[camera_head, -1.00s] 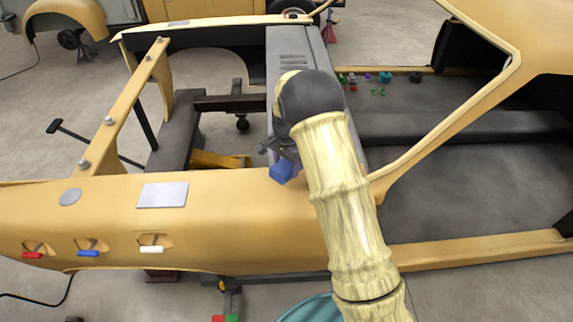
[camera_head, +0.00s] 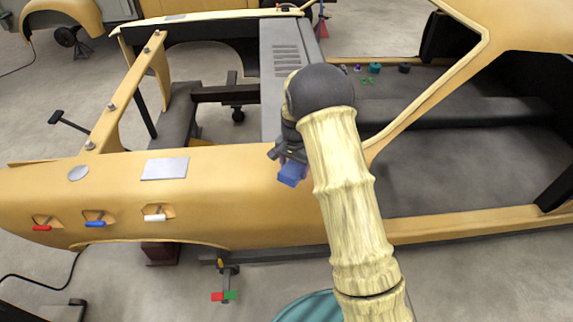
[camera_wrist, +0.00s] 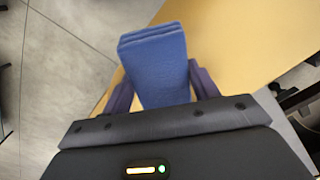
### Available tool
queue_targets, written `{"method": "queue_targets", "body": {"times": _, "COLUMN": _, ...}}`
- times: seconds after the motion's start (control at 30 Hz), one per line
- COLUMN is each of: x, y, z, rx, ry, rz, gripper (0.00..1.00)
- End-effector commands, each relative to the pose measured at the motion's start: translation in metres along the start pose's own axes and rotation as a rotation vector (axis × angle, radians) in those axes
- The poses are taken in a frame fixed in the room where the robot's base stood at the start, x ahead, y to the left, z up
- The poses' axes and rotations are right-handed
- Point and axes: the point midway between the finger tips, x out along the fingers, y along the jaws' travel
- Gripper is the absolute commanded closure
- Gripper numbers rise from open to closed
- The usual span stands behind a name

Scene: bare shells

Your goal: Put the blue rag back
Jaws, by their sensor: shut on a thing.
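The blue rag (camera_head: 292,173) is a folded block in my gripper (camera_head: 288,158), over the yellow car body's side panel in the head view. In the wrist view the blue rag (camera_wrist: 157,68) stands between the two dark fingers of my gripper (camera_wrist: 160,85), which are shut on it. The yellow panel shows behind the rag there. My arm hides part of the panel and the body behind it. I cannot tell how far the rag is above the panel.
The yellow side panel (camera_head: 225,178) carries a light grey plate (camera_head: 165,168). Red, blue (camera_head: 95,224) and white handles sit in its recesses. Several small coloured parts lie on the dark floor (camera_head: 450,165) inside the shell. A teal round thing (camera_head: 308,308) stands at the bottom.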

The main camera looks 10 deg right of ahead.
Motion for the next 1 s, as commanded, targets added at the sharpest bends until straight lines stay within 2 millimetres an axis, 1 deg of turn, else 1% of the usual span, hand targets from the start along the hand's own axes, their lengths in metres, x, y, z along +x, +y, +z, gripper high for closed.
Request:
{"method": "queue_targets", "body": {"times": 0.37, "x": 0.008, "y": 0.041, "z": -0.009, "rx": -0.164, "ry": -0.001, "rz": -0.001, "gripper": 0.62}}
{"method": "queue_targets", "body": {"times": 0.57, "x": 0.015, "y": 0.072, "z": -0.013, "rx": -0.287, "ry": -0.002, "rz": -0.001, "gripper": 0.62}}
{"method": "queue_targets", "body": {"times": 0.67, "x": 0.020, "y": 0.092, "z": -0.014, "rx": -0.366, "ry": -0.002, "rz": -0.001, "gripper": 0.62}}
{"method": "queue_targets", "body": {"times": 0.77, "x": 0.028, "y": 0.113, "z": -0.014, "rx": -0.454, "ry": -0.002, "rz": 0.000, "gripper": 0.62}}
{"method": "queue_targets", "body": {"times": 0.83, "x": 0.038, "y": 0.128, "z": -0.013, "rx": -0.515, "ry": -0.002, "rz": 0.000, "gripper": 0.62}}
{"method": "queue_targets", "body": {"times": 0.87, "x": 0.044, "y": 0.134, "z": -0.013, "rx": -0.542, "ry": -0.001, "rz": 0.000, "gripper": 0.62}}
{"method": "queue_targets", "body": {"times": 0.9, "x": 0.055, "y": 0.142, "z": -0.012, "rx": -0.577, "ry": -0.002, "rz": 0.001, "gripper": 0.62}}
{"method": "queue_targets", "body": {"times": 1.0, "x": 0.076, "y": 0.151, "z": -0.011, "rx": -0.628, "ry": 0.000, "rz": 0.001, "gripper": 0.62}}
